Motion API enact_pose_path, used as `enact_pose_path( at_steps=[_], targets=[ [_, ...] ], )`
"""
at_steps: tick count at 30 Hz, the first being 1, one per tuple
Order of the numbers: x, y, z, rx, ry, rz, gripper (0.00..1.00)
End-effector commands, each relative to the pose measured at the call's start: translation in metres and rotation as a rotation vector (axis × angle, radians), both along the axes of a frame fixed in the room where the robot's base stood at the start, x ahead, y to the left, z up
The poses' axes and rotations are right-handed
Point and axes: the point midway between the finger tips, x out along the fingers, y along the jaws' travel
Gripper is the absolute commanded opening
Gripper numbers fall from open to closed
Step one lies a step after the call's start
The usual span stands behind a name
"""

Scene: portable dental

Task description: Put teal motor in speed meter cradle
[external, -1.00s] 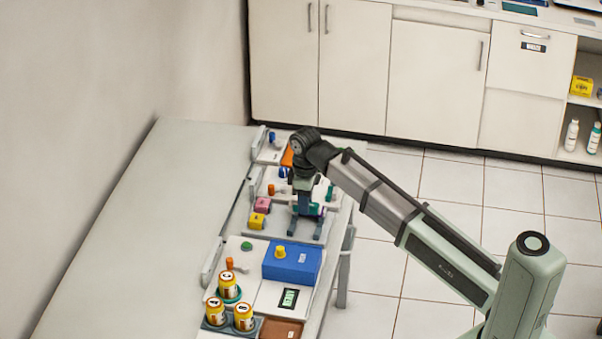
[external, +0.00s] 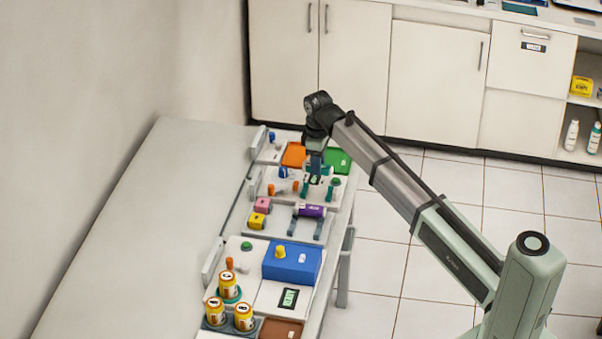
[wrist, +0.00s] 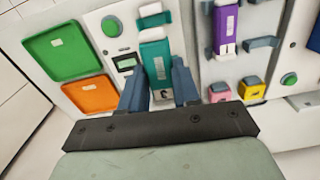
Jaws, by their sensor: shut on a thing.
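The teal motor (wrist: 156,58), with a pale label, is between the two blue fingers of my gripper (wrist: 159,88) in the wrist view. My gripper is shut on it. A teal bracket (wrist: 154,18) of the speed meter cradle shows at the motor's far end, roughly in line with it. I cannot tell whether the motor touches the cradle or hangs above it. In the external view my gripper (external: 316,170) is over the speed meter station, between its teal brackets (external: 330,193); the motor is mostly hidden there.
A purple motor (external: 312,211) lies across blue supports on the neighbouring station. Green (external: 338,160) and orange (external: 293,155) trays lie beyond my gripper. A small display (wrist: 126,62) and green button (wrist: 112,27) sit beside the teal motor. Pink and yellow blocks (external: 257,220) stand nearby.

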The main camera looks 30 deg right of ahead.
Motion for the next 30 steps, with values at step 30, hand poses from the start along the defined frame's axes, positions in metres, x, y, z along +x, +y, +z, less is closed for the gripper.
enact_pose_path(
  at_steps=[30],
  targets=[
    [-0.001,0.0,-0.052,0.001,-0.011,0.062,0.0]
  ],
)
